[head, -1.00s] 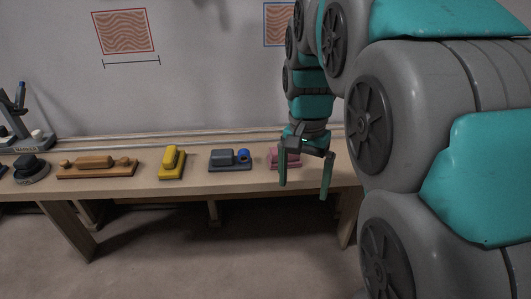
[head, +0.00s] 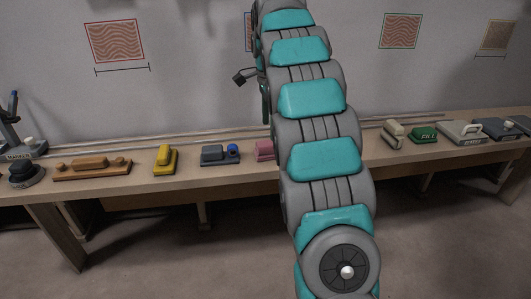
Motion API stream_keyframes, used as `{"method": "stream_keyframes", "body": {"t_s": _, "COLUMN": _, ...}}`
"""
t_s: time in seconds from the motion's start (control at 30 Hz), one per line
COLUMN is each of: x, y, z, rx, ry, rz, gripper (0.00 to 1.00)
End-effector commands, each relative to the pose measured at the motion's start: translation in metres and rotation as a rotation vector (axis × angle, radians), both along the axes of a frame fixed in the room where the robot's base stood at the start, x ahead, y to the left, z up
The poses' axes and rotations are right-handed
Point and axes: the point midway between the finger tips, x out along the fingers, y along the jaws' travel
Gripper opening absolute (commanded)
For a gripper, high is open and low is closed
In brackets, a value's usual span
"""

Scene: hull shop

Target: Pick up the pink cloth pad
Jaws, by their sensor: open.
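The pink cloth pad (head: 264,150) lies on the long wooden bench in the head view, just left of my arm. My arm hides its right part. My gripper (head: 266,108) is mostly hidden behind my arm links. One dark finger shows, pointing down, above the pad in the picture and apart from it. The gripper is open, and I see nothing held in it.
On the bench (head: 148,187), a grey block with a blue knob (head: 220,154) lies left of the pad, then a yellow tool (head: 165,159) and a wooden plane (head: 92,167). Right of my arm are a green block (head: 423,135) and other tools.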

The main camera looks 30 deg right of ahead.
Motion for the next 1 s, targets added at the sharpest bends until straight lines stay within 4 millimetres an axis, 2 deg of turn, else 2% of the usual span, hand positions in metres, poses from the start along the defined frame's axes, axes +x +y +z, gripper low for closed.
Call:
{"method": "stream_keyframes", "body": {"t_s": 0.47, "x": 0.001, "y": -0.001, "z": -0.032, "rx": -0.001, "ry": -0.001, "rz": 0.001, "gripper": 1.00}}
{"method": "stream_keyframes", "body": {"t_s": 0.8, "x": 0.002, "y": -0.003, "z": -0.074, "rx": 0.000, "ry": 0.002, "rz": 0.001, "gripper": 1.00}}
{"method": "stream_keyframes", "body": {"t_s": 1.0, "x": 0.002, "y": -0.003, "z": -0.076, "rx": 0.000, "ry": -0.001, "rz": 0.001, "gripper": 1.00}}
